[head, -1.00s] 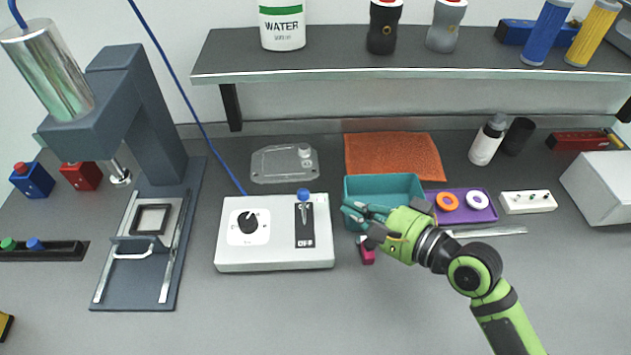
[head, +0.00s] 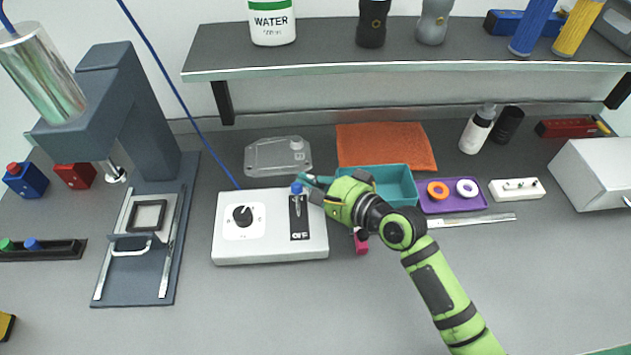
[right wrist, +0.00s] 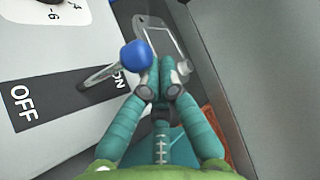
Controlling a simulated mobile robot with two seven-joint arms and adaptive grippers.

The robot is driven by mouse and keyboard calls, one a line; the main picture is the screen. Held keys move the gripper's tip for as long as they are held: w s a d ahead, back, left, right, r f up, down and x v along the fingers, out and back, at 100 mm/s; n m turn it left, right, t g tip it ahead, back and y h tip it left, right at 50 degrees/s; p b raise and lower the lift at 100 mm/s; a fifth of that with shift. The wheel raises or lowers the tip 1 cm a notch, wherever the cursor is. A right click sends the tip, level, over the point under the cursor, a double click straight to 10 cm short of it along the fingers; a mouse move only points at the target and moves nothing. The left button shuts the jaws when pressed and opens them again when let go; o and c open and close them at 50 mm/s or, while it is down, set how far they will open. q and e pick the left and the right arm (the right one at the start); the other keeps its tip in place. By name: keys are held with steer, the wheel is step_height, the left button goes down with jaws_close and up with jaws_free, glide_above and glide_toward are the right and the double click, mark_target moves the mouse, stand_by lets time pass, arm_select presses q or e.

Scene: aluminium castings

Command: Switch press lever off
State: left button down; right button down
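The lever is a silver stick with a blue knob (head: 297,187) on a black plate on the white control box (head: 271,254). In the right wrist view the knob (right wrist: 136,55) leans over the ON end of the plate; the OFF label lies bare at the other end. My right gripper (head: 310,184) is just right of the knob in the head view. In the right wrist view its teal fingertips (right wrist: 160,78) are together with nothing seen between them, close beside the knob; I cannot tell whether they touch it. My left gripper is out of view.
A teal bin (head: 397,180) and a purple tray (head: 452,208) with two rings stand right of the box. A clear plate (head: 275,157) lies behind it, and a press (head: 135,125) stands to its left. The front bench is mostly clear.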

stand_by(0.3)
steer(key=shift+s, duration=0.1)
steer(key=shift+s+r+b, duration=0.1)
steer(key=shift+b, duration=0.4)
